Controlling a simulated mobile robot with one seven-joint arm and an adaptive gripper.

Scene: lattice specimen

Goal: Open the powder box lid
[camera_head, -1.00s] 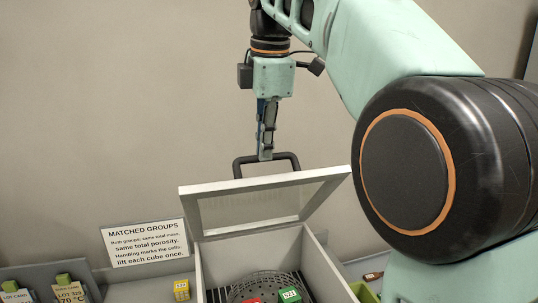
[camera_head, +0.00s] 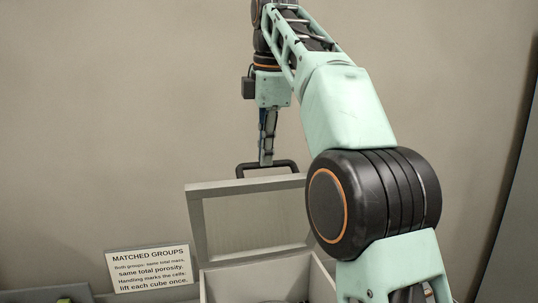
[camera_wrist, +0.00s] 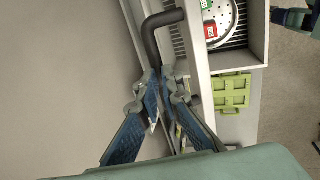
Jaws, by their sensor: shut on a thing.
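The powder box (camera_head: 262,265) is a pale open-topped box low in the head view. Its framed lid (camera_head: 196,222), with a clear panel, stands raised steeply at the back of the box. A dark bar handle (camera_head: 284,163) runs along the lid's top edge. My gripper (camera_head: 266,162) points down and is shut on the handle. In the wrist view my gripper's fingers (camera_wrist: 163,78) close around the handle (camera_wrist: 151,40). My arm hides the lid's right part in the head view.
Inside the box in the wrist view is a round perforated plate (camera_wrist: 237,35) with a red cube (camera_wrist: 210,29) and another cube. A green tray (camera_wrist: 232,92) lies beside the box. A "Matched Groups" sign (camera_head: 150,269) stands left of the box.

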